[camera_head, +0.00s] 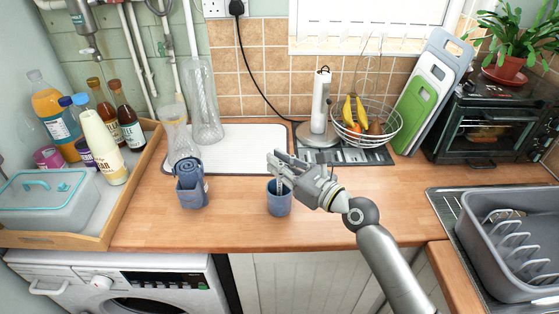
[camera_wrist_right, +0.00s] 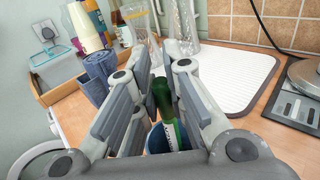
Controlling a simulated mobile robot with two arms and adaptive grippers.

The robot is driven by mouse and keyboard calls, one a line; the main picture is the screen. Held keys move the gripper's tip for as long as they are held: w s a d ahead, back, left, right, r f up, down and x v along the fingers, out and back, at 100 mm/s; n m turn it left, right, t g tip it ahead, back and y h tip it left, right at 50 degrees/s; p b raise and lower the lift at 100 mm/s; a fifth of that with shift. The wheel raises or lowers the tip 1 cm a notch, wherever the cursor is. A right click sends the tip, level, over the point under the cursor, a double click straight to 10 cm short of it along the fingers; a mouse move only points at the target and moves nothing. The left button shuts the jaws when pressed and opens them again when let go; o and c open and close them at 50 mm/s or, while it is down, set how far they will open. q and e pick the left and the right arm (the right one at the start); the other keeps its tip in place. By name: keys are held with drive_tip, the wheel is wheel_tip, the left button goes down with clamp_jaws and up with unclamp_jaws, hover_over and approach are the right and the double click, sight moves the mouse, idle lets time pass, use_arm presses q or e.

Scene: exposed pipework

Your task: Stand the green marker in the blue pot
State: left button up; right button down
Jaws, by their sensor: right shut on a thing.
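The blue pot (camera_head: 279,203) stands on the wooden worktop near its front edge. My right gripper (camera_head: 279,170) is directly above the pot, with its fingers at the rim. In the right wrist view, the green marker (camera_wrist_right: 163,100) is between the fingers of my right gripper (camera_wrist_right: 160,85), which is shut on it. The marker points down towards the blue pot (camera_wrist_right: 156,138), and a pale label shows on its lower part. I cannot tell how far its lower end is inside the pot. In the head view the fingers largely hide the marker. My left gripper is out of view.
A rolled blue cloth in a holder (camera_head: 192,186) stands left of the pot. A wooden tray (camera_head: 125,205) with bottles and a box is further left. A white mat (camera_head: 240,145) with glassware lies behind. A fruit basket (camera_head: 366,130) and a dish rack (camera_head: 510,250) are to the right.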

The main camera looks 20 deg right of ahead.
drive_tip(key=shift+f, duration=0.15)
drive_tip(key=c, duration=1.4)
unclamp_jaws()
drive_tip(key=v, duration=1.2)
